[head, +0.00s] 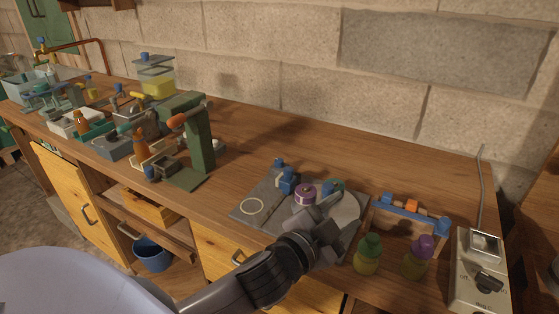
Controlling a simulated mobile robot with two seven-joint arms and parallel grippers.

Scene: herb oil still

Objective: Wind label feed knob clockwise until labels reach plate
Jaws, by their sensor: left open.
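A grey label device (262,191) lies flat on the bench right of the middle, with a white ring marked on its left part. A purple round part (304,189) with a pale top stands on it; I cannot tell for sure whether this is the feed knob. Blue parts (287,178) stand just left of it. My left gripper (313,212) is open, low over the front of the device, close to the purple part. It hides some of the device; contact cannot be told. My right gripper is out of view.
Two small bottles, green-topped (367,255) and purple-topped (418,258), stand close right of my gripper. A wooden rack with a blue bar (412,215) and a switch box (477,284) are farther right. A green press (200,145) stands left. The bench behind is clear.

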